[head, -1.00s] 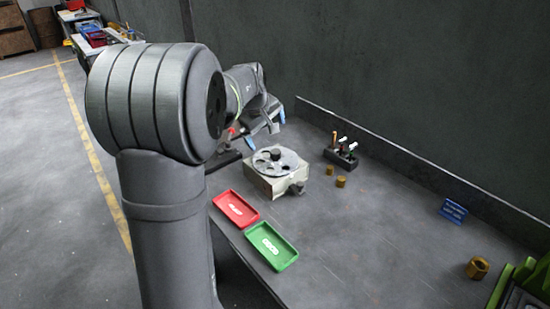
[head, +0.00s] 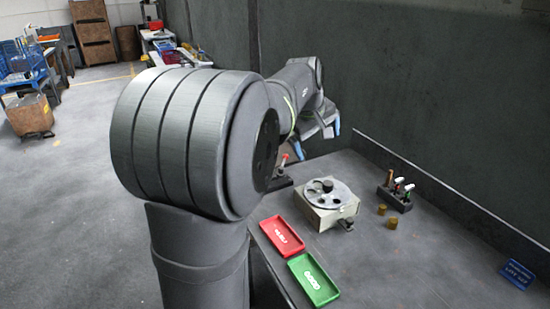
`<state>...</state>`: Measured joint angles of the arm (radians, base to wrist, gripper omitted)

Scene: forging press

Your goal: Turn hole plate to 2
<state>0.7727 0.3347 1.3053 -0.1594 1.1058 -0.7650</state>
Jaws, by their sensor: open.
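The hole plate (head: 341,196) is a round grey disc with several holes and a dark knob (head: 327,186) at its centre. It lies on top of a pale square block (head: 321,217) on the dark workbench. Any numbers on it are too small to read. My gripper (head: 318,136) is open, with blue fingertips. In the picture it is above and slightly left of the plate, apart from it and empty. My own arm hides part of the bench to the left.
A red tray (head: 281,236) and a green tray (head: 314,280) lie in front of the block. A dark holder with several tools (head: 395,197) and two brass pieces (head: 386,214) stand to the right. A red-tipped lever (head: 284,160) stands behind left.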

